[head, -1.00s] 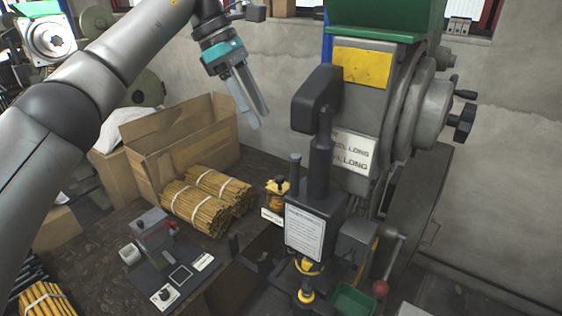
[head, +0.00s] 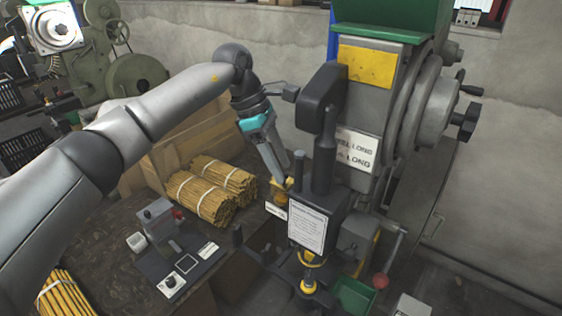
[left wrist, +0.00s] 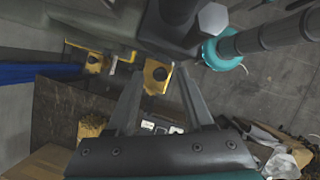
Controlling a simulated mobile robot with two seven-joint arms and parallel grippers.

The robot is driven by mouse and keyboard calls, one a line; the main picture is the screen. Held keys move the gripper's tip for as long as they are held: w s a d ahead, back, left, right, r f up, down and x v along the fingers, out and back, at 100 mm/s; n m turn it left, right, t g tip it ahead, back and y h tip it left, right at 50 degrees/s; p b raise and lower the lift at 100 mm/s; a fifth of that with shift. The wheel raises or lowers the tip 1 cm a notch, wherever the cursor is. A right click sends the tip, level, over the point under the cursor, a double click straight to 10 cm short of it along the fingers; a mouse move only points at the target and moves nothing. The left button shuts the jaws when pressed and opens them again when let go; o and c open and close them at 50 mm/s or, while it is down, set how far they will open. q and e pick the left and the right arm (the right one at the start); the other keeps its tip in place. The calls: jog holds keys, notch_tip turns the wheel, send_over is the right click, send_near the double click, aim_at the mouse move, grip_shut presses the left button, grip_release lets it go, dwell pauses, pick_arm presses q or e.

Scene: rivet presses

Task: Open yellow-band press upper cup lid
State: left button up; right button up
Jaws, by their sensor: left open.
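The press (head: 322,190) stands at the middle right, with a white label on its dark front block and yellow parts (head: 308,286) low on it. A small yellow cup (head: 280,194) sits at its left side, partly hidden by my gripper. In the left wrist view a yellow piece with a dark round top (left wrist: 157,76) lies between and beyond my fingers, and a second yellow piece (left wrist: 96,62) is to its left. My left gripper (head: 279,176) is open, its fingertips pointing down just above the cup. I cannot tell whether they touch it. My right gripper is not in view.
Bundles of yellow rods (head: 205,195) and a cardboard box (head: 165,150) stand left of the press. A control box (head: 160,218) is on the bench in front. A red-knobbed lever (head: 381,281) and a green bin (head: 355,296) are at the lower right.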

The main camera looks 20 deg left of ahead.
pick_arm(q)
jog(key=shift+d+f, duration=0.2)
jog(key=shift+f, duration=0.25)
grip_shut()
dwell(0.4)
